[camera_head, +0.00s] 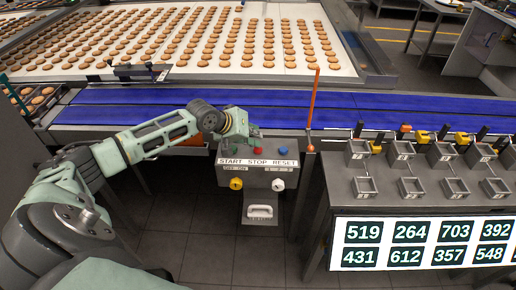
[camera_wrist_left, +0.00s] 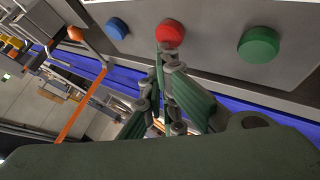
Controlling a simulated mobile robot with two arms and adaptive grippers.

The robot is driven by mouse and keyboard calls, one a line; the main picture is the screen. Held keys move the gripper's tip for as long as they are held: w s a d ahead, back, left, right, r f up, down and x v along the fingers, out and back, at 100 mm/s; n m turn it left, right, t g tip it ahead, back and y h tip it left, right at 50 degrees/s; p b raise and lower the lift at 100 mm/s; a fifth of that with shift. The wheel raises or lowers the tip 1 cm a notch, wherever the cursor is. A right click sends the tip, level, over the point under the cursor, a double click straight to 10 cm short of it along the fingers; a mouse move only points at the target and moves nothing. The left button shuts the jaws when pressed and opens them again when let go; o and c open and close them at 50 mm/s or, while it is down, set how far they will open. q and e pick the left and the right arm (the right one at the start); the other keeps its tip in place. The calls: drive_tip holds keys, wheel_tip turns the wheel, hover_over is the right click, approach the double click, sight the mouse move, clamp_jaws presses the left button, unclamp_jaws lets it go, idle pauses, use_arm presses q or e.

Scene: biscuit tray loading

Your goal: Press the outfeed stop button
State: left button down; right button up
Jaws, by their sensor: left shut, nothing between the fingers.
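The control box (camera_head: 229,172) stands in front of the blue belt, with a label reading START STOP RESET. Its red button (camera_head: 258,151) sits above STOP and its blue button (camera_head: 283,151) above RESET. The wrist view shows the red button (camera_wrist_left: 171,32) between the blue button (camera_wrist_left: 117,28) and the green button (camera_wrist_left: 258,44). My left gripper (camera_wrist_left: 166,48) is shut and empty, its fingertips at the red button's lower edge in that view; I cannot tell if they touch it. In the head view the left gripper (camera_head: 248,139) partly covers the button row. My right gripper is not in view.
A blue conveyor belt (camera_head: 390,107) runs behind the box, with rows of biscuits (camera_head: 190,35) on a white surface beyond. An orange post (camera_head: 313,105) stands just right of the box. A bench with metal holders (camera_head: 360,187) and a number panel (camera_head: 425,243) is at right.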

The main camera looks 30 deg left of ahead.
use_arm(q)
drive_tip(key=shift+f, duration=0.55)
idle(0.5)
idle(0.4)
drive_tip(key=shift+r+p, duration=1)
drive_tip(key=shift+p, duration=0.1)
wheel_tip(320, 180, up, 5)
drive_tip(key=p, duration=0.5)
